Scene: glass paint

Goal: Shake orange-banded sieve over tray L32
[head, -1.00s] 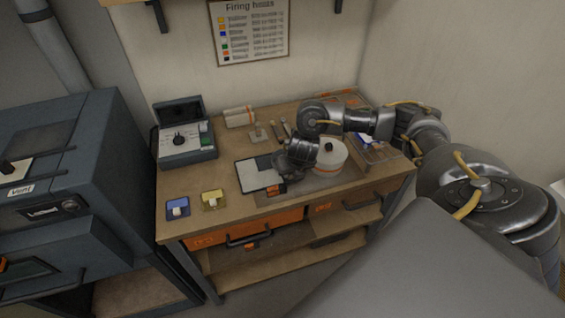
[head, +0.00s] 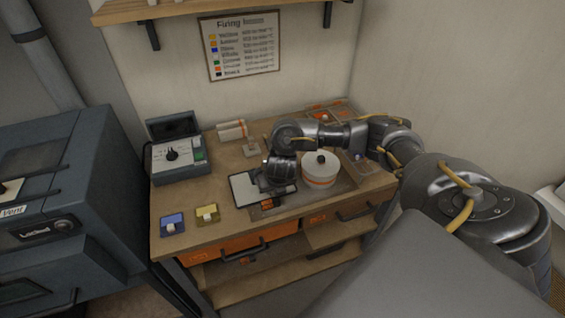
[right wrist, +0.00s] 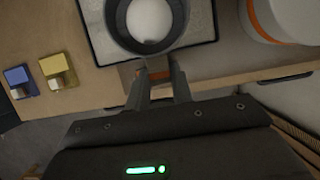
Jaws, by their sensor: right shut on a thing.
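My right gripper (right wrist: 160,85) is shut on the sieve, gripping it at its near side. The sieve (right wrist: 116,22) is a dark round ring with white powder inside in the right wrist view. The tray's label is not readable. My left gripper is not in view.
A white jar with an orange band (head: 320,173) stands close right of the gripper. A blue block (head: 172,222) and a yellow block (head: 207,214) sit front left. A control box (head: 178,155) is at the back left. A drawer (head: 240,243) is under the bench top.

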